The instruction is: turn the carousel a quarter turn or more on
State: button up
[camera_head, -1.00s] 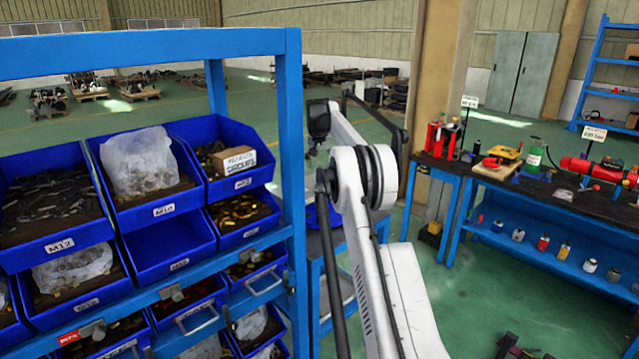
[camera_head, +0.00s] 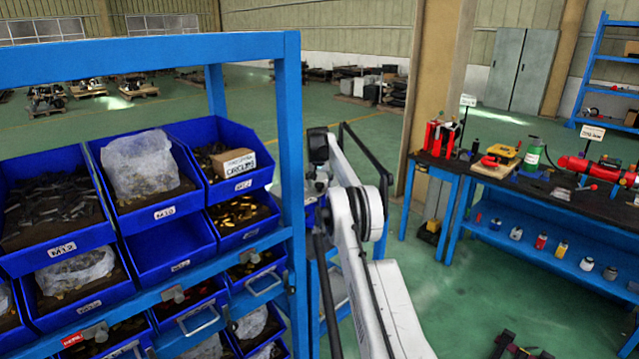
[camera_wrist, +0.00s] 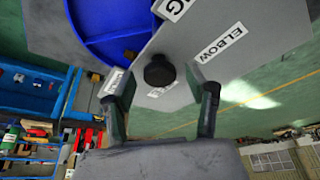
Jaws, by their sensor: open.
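The carousel shows in the wrist view as a round blue tray (camera_wrist: 98,28) with grey panels (camera_wrist: 215,42) at its edge. One white label (camera_wrist: 222,42) reads ELBOW; another is cut off at the top. A black round knob (camera_wrist: 159,70) stands out from the grey part. My gripper (camera_wrist: 161,82) is open, one finger on each side of the knob, with gaps showing between fingers and knob. I cannot tell how deep the knob sits between them. In the head view my arm and the blue rack post hide most of the carousel.
A blue rack (camera_head: 292,150) with bins of parts stands close on the left of my arm. A workbench (camera_head: 540,205) with tools and a red extinguisher-like cylinder stands on the right.

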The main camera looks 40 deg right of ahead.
grip_shut()
dwell(0.4)
